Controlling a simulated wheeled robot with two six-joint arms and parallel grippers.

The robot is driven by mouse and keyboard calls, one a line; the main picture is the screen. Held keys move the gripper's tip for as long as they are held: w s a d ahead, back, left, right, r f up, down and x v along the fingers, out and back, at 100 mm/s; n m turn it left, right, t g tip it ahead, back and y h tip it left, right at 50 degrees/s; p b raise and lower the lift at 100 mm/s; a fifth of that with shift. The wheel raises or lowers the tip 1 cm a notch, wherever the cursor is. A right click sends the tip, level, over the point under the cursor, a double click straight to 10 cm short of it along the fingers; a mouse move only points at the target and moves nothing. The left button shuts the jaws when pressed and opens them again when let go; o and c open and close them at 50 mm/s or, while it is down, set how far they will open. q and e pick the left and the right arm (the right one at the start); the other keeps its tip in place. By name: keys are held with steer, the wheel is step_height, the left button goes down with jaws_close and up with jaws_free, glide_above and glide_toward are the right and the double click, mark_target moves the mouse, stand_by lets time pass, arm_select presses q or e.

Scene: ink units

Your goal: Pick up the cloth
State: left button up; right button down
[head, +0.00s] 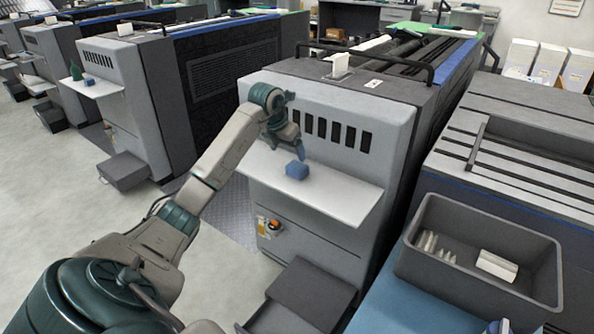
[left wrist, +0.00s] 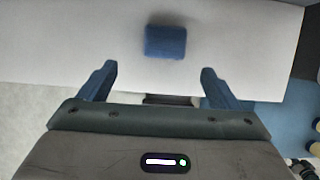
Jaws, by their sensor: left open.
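The cloth (head: 297,170) is a small blue folded block. It lies on the white shelf (head: 335,193) at the front of the grey ink unit. In the left wrist view the cloth (left wrist: 166,42) sits beyond the fingertips, roughly centred between them. My left gripper (head: 298,152) is open and empty, just above and behind the cloth in the head view. In the left wrist view its two blue fingers (left wrist: 158,69) are spread wide, with a gap to the cloth. My right gripper does not clearly show.
A grey bin (head: 425,283) with several white items stands at the right on a blue surface. A orange-red knob (head: 275,226) is below the shelf, above an open grey step (head: 300,298). A similar unit with a shelf (head: 92,86) stands at the left.

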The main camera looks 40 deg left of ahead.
mark_target(297, 165)
arm_select(q)
steer(key=x, duration=0.4)
steer(key=shift+w+f, duration=0.15)
steer(key=w+f, duration=0.1)
steer(key=w+f+p, duration=0.1)
steer(key=f, duration=0.1)
steer(key=shift+w+d+f, duration=0.2)
steer(key=shift+w+f, duration=0.1)
steer(key=shift+w+a+f, duration=0.1)
steer(key=shift+w+f, duration=0.05)
steer(key=shift+f, duration=0.25)
arm_select(e)
steer(key=f, duration=0.1)
steer(key=s+f, duration=0.1)
steer(key=f, duration=0.1)
steer(key=shift+s+d+f, duration=0.1)
steer(key=shift+s+f, duration=0.3)
arm_select(q)
steer(key=c, duration=1.1)
